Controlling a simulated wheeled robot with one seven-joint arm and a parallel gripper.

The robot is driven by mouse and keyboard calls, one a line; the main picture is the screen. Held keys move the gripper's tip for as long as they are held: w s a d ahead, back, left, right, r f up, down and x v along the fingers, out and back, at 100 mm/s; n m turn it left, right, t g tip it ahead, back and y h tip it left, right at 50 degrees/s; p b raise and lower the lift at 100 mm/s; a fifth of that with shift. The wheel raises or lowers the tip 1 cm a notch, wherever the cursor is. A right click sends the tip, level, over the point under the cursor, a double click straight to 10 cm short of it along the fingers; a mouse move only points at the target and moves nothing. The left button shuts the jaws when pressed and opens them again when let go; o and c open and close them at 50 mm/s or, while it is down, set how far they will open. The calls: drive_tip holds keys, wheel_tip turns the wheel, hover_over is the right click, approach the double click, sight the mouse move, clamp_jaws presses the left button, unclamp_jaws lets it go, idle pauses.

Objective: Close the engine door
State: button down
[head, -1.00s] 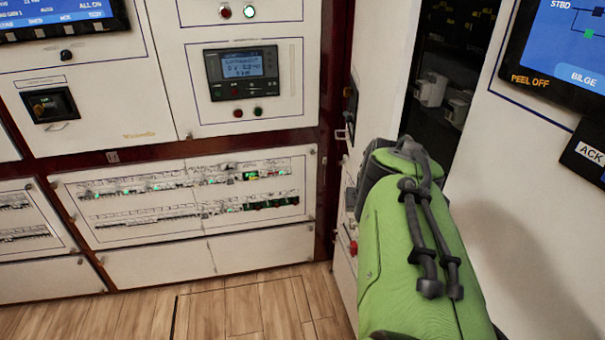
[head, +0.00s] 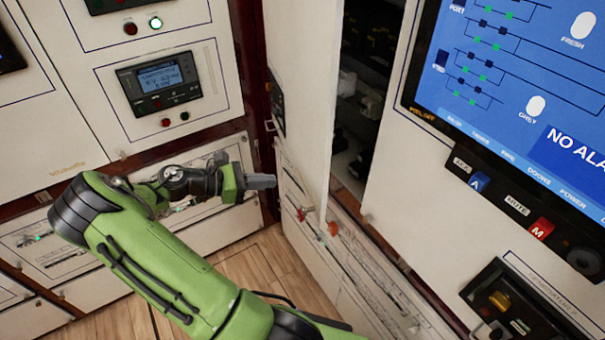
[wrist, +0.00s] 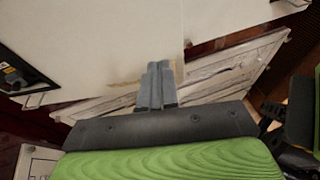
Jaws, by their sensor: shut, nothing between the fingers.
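The engine door (head: 300,90) is a tall white panel standing ajar in the head view, with a dark opening (head: 365,90) to its right. Its bottom edge hangs above a lower white panel with small red knobs. My gripper (head: 262,182) is shut and empty, to the left of the door's lower part, with its fingers pointing right toward it. In the wrist view the shut fingers (wrist: 157,80) overlap the lower part of a white panel (wrist: 100,40), seemingly the door, near its corner. I cannot tell whether they touch it.
White breaker panels (head: 215,215) stand behind my arm. A wall with a blue display (head: 520,80) and a red button (head: 541,228) stands right of the opening. Wooden floor (head: 240,265) shows below my arm.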

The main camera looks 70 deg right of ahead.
sight(316, 178)
drive_tip(key=x, duration=1)
drive_tip(key=shift+r, duration=0.35)
drive_tip(key=shift+s+d, duration=0.15)
drive_tip(key=shift+s, duration=0.05)
